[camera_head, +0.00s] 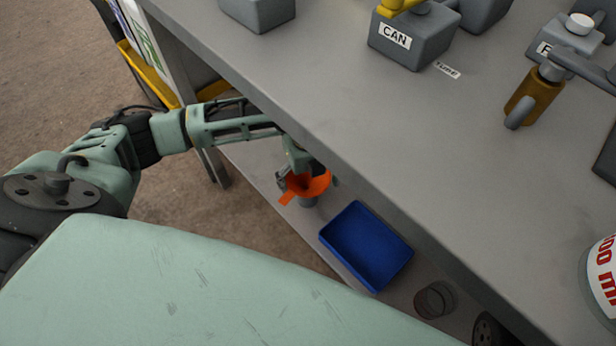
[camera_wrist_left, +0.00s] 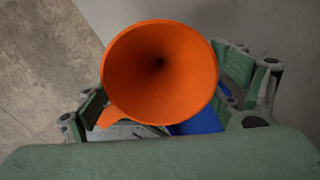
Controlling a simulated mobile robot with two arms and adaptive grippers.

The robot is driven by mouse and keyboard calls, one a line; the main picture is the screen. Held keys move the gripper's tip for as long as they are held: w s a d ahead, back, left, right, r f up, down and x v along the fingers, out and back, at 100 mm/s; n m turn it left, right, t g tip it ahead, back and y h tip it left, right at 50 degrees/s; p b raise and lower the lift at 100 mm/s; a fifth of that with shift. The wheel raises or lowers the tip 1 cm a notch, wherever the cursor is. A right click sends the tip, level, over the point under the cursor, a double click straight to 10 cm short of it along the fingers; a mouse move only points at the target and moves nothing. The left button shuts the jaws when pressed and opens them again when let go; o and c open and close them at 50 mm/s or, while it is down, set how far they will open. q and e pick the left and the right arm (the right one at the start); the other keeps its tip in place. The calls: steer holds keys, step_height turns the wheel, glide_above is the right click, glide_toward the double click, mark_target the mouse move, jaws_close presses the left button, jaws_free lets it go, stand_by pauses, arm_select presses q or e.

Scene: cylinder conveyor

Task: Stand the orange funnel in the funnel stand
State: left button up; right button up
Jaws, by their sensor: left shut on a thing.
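The orange funnel (camera_head: 312,187) is held by my left gripper (camera_head: 307,180), low beside the front edge of the grey table and over the lower shelf. In the left wrist view the funnel (camera_wrist_left: 160,75) shows its wide mouth to the camera, with its tab at lower left. The green finger pads of the left gripper lie on both sides of it. A small grey round thing (camera_head: 308,202) shows just under the funnel; it may be the funnel stand, but I cannot tell if they touch. The spout is hidden. My right gripper is out of view.
A blue tray (camera_head: 365,246) lies on the lower shelf to the right of the funnel. The grey tabletop (camera_head: 400,140) overhangs close to the left arm. A grey block marked CAN (camera_head: 405,45) stands on top.

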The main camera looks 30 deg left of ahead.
mark_target(308, 183)
arm_select(q)
steer(key=shift+f, duration=0.1)
stand_by(0.3)
steer(key=o, duration=1.1)
step_height(308, 183, up, 8)
steer(key=shift+f, duration=0.25)
